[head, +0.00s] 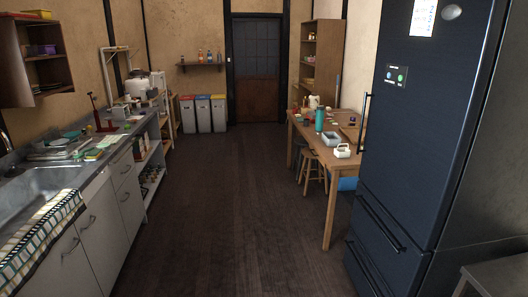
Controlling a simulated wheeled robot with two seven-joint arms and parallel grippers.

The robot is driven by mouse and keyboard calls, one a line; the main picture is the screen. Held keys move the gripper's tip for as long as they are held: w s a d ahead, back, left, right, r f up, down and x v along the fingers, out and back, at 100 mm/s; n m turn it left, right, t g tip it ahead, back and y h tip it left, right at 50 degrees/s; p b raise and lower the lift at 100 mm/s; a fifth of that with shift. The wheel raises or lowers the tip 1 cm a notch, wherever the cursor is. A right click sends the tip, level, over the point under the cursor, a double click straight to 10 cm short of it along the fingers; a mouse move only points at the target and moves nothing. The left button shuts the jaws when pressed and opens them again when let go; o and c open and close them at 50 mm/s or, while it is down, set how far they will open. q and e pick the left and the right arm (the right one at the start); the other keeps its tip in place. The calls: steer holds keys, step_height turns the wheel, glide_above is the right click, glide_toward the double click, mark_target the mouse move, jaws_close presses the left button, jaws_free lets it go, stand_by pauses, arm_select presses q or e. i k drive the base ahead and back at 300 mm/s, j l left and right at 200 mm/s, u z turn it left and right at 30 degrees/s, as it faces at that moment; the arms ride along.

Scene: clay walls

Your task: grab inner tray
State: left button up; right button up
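I cannot make out a thing that is clearly the inner tray. A small grey open container (331,139) sits on the wooden table (327,157) at the right, with a small white basket (343,151) in front of it. I cannot tell whether either one is the tray. The tall dark blue refrigerator (420,130) at the right has its doors and drawers shut, so its inside is hidden. Neither of my grippers is in view.
A counter with a sink (40,190) and white cabinets (90,235) runs along the left. Stools (314,170) stand by the table. Three bins (203,113) stand near the far door (257,70). The wooden floor (215,210) between is clear.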

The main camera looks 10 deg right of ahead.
mark_target(340, 153)
steer(key=i+j+z, duration=0.1)
steer(key=i+z, duration=0.15)
steer(key=i, duration=0.25)
steer(key=i+j+z, duration=0.25)
steer(key=i, duration=0.3)
steer(key=i+j+z, duration=0.2)
steer(key=i, duration=0.3)
steer(key=i+j+z, duration=0.8)
steer(key=k+l, duration=0.05)
steer(key=l, duration=0.05)
